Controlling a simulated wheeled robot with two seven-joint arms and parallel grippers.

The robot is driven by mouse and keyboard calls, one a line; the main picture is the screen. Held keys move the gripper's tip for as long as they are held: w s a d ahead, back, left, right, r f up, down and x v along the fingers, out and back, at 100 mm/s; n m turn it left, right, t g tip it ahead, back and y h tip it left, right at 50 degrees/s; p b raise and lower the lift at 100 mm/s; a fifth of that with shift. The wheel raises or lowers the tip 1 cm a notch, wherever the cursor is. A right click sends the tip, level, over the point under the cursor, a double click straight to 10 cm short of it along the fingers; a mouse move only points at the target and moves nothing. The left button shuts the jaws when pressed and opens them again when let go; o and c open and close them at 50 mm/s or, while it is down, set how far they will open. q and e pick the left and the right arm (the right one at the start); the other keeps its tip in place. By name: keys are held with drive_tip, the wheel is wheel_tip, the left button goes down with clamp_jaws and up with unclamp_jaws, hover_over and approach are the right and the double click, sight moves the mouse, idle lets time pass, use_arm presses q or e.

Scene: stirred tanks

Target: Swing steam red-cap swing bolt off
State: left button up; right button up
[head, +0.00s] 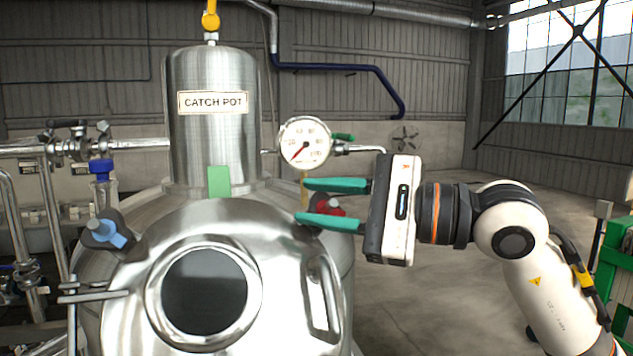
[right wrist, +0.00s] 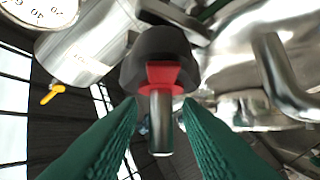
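The red-cap swing bolt (head: 336,209) stands at the right edge of the round steel lid (head: 225,228), partly hidden by my gripper. In the right wrist view the swing bolt (right wrist: 160,78) shows a red wing-shaped cap, a black round part behind it and a bare metal stem pointing towards the camera. My right gripper (head: 304,200) comes in from the right with its green fingers spread. In the right wrist view the fingers (right wrist: 160,112) lie either side of the stem, with gaps visible. My left gripper is not in view.
A blue-cap bolt (head: 105,233) sits at the lid's left edge. A curved handle (head: 322,295) is on the lid's right, below my gripper. A pressure gauge (head: 305,143) and the catch pot (head: 212,140) stand behind. Open floor lies to the right.

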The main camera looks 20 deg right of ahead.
drive_tip(key=shift+w+a, duration=0.25)
drive_tip(key=shift+a, duration=0.15)
drive_tip(key=shift+c, duration=0.2)
clamp_jaws()
